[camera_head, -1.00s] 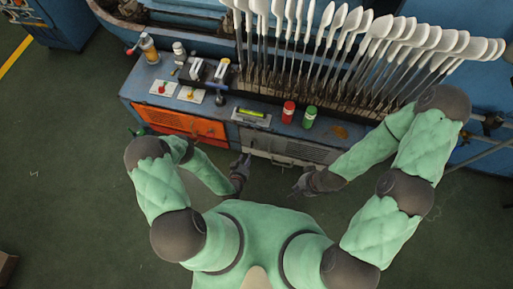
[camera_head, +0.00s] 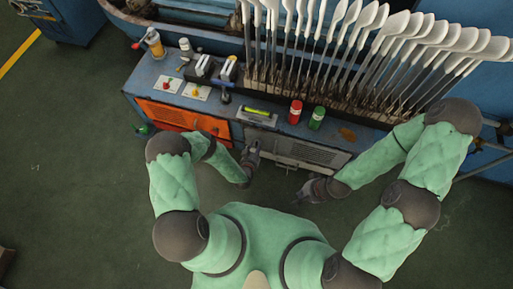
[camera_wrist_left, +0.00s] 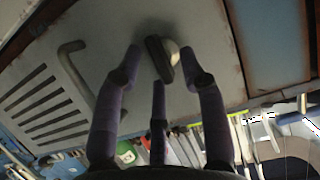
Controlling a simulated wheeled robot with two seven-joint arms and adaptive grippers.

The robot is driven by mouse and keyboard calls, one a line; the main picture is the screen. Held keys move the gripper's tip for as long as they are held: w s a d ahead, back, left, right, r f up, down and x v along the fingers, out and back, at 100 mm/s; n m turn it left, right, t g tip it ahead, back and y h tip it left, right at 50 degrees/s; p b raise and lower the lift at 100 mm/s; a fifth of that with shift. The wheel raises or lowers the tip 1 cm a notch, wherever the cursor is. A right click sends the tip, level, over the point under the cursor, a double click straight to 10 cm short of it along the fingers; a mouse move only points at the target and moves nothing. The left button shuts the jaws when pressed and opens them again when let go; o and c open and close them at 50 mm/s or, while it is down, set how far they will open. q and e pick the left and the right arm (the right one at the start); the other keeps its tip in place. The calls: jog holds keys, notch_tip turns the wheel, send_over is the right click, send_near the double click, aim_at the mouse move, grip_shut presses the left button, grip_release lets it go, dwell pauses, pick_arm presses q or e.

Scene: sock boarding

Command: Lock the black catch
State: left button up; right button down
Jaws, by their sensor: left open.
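The black catch (camera_wrist_left: 160,60) shows in the left wrist view as a dark oval piece with a pale rounded part beside it, on the grey door (camera_wrist_left: 95,50). My left gripper (camera_wrist_left: 162,58) is open, with fingertips on either side of the catch; I cannot tell whether they touch it. In the head view my left gripper (camera_head: 252,153) is at the left end of the grey door (camera_head: 310,152), and the catch cannot be made out there. My right gripper (camera_head: 308,191) is in front of the door, apart from it; its finger opening is too small to read.
A bent handle (camera_wrist_left: 85,75) stands out from the grey door beside slotted vents. An orange panel (camera_head: 180,117) is to the left. A red can (camera_head: 295,111) and a green can (camera_head: 317,118) stand on the bench top, before a row of white boards (camera_head: 400,28).

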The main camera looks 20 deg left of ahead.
pick_arm(q)
jog(key=shift+w+f, duration=0.1)
jog(key=shift+w, duration=0.2)
grip_shut()
